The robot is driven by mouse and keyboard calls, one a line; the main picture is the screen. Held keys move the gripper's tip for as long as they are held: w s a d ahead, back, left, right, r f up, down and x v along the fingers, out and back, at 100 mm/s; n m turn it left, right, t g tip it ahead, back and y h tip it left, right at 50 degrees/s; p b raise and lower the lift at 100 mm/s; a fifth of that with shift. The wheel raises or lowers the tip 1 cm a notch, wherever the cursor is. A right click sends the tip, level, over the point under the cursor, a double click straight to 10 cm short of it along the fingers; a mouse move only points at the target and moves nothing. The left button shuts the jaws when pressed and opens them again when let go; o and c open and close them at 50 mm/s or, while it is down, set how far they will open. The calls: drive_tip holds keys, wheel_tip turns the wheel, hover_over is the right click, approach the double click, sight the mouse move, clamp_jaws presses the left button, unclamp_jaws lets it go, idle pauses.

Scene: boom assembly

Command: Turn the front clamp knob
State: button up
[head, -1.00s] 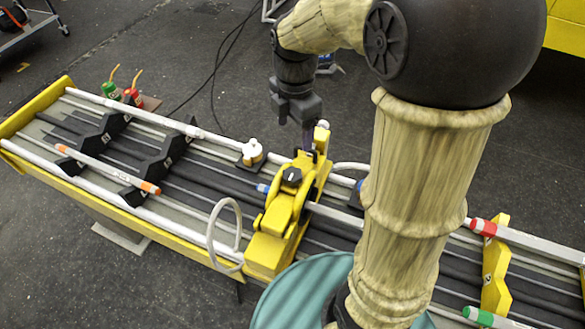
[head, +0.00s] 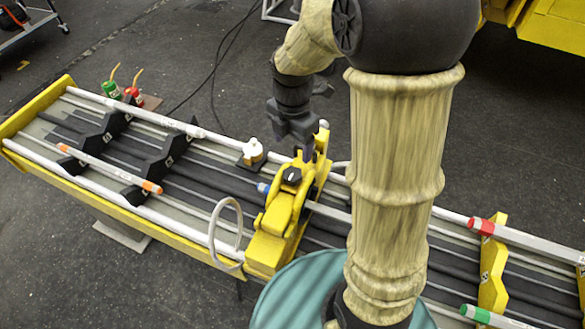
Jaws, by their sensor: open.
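A yellow clamp (head: 272,226) sits across the rail bench near the middle of the head view. A black knob (head: 292,176) with a light mark is on top of it. I cannot tell for certain whether this is the front clamp knob. A white knob-like fitting (head: 252,151) stands on the back rail to its left. My gripper (head: 307,154) points down above the clamp's back end, just behind the black knob. It is open and seems to hold nothing. The fingertips are small and partly lost against the yellow clamp, so contact cannot be told.
The long bench (head: 185,243) carries parallel rails and dark rods. Black notched supports (head: 165,160) hold an orange-tipped tube (head: 110,168) at left. A white hose loop (head: 212,240) rises at the clamp's front left. A yellow bracket (head: 492,275) with red- and green-ended tubes is at right.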

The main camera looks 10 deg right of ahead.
sight(293, 173)
wheel_tip(293, 173, down, 12)
drive_tip(key=shift+r+p, duration=0.25)
drive_tip(key=shift+p, duration=0.8)
drive_tip(key=c, duration=1)
